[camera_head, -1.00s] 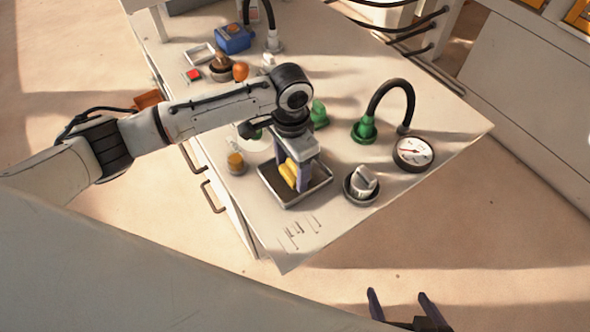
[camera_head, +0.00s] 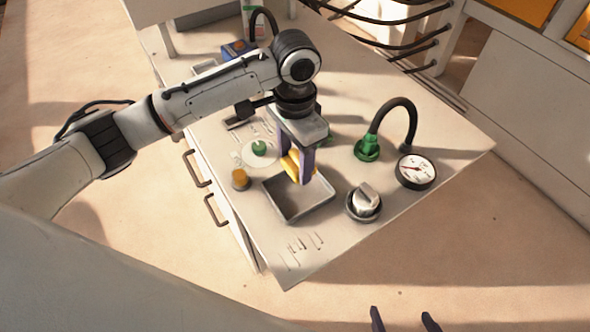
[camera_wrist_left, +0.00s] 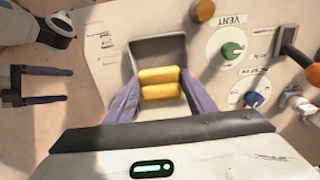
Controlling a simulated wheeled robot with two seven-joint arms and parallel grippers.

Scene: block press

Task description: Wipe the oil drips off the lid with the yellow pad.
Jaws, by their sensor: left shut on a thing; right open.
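The yellow pad (camera_head: 290,164) is held between the purple fingers of my left gripper (camera_head: 303,168), above the back part of a grey square tray (camera_head: 299,217). In the left wrist view the pad (camera_wrist_left: 159,83) sits between both fingers, with the tray (camera_wrist_left: 147,48) behind it. My right gripper (camera_head: 404,318) is open and empty at the bottom edge of the head view, away from the bench. I cannot make out a lid or oil drips; my left arm hides part of the bench.
A green knob on a pale disc (camera_head: 259,149) and an orange knob (camera_head: 240,179) stand left of the tray. A grey knob (camera_head: 365,202), a round gauge (camera_head: 416,171) and a black hose on a green fitting (camera_head: 367,148) stand to the right.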

